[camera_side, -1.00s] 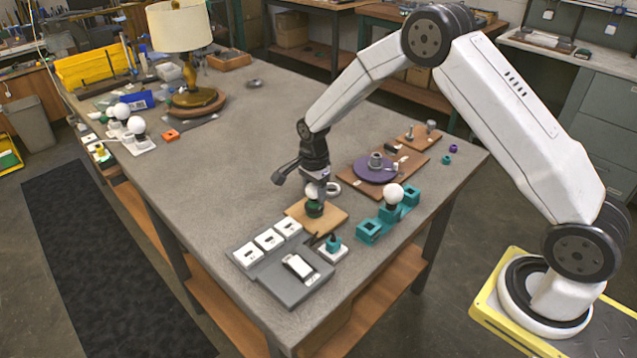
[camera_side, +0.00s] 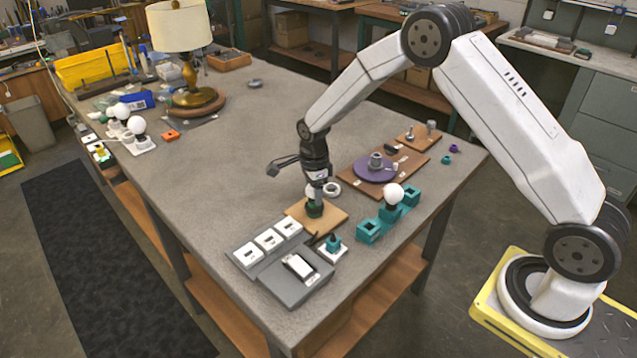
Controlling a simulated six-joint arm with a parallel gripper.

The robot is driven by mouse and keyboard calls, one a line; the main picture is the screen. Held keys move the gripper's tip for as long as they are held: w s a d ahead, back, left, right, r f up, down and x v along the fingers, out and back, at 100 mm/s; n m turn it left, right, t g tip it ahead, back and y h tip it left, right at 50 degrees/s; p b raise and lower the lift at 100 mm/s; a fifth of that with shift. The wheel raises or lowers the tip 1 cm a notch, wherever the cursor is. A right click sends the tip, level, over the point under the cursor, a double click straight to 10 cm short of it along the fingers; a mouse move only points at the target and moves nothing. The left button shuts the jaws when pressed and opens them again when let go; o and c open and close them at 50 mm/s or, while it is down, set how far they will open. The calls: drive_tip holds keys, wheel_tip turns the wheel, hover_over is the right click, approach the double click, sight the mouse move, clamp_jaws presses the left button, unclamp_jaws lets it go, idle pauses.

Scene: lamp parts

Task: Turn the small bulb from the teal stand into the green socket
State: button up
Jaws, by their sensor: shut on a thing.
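My gripper (camera_side: 315,190) points straight down over the wooden board and is shut on the small bulb (camera_side: 309,191). Only a bit of the bulb's white glass shows beside the fingers. The green socket (camera_side: 314,210) sits on the wooden board (camera_side: 334,215) right under the bulb. The bulb is upright at the socket's mouth; how deep its base sits is hidden. The teal stand (camera_side: 368,231) is to the right of the board. A larger-looking white bulb (camera_side: 393,194) stands in its middle place, and the stand's front place looks empty.
A grey switch panel (camera_side: 312,283) and a small white base with a teal plug (camera_side: 333,246) lie in front of the board. The table's left middle is clear.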

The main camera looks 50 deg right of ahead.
drive_tip(key=m, duration=0.3)
drive_tip(key=shift+w, duration=0.1)
drive_tip(key=o, duration=1.1)
drive_tip(key=shift+r, duration=0.15)
drive_tip(key=shift+r, duration=3.8)
drive_tip(key=shift+s+a+r+n, duration=0.1)
drive_tip(key=shift+s+r+n, duration=0.2)
drive_tip(key=shift+s+n, duration=0.35)
drive_tip(key=s+r+n+t, duration=0.1)
drive_tip(key=s+n, duration=0.6)
drive_tip(key=n, duration=0.1)
drive_tip(key=s+a+r+n, duration=0.1)
drive_tip(key=s+n, duration=0.6)
drive_tip(key=n, duration=0.1)
drive_tip(key=s+n+t, duration=0.1)
drive_tip(key=s+n, duration=0.6)
drive_tip(key=n, duration=0.1)
drive_tip(key=shift+s+a+r+t, duration=0.15)
drive_tip(key=shift+a+r+t, duration=0.15)
drive_tip(key=shift+a+r, duration=0.1)
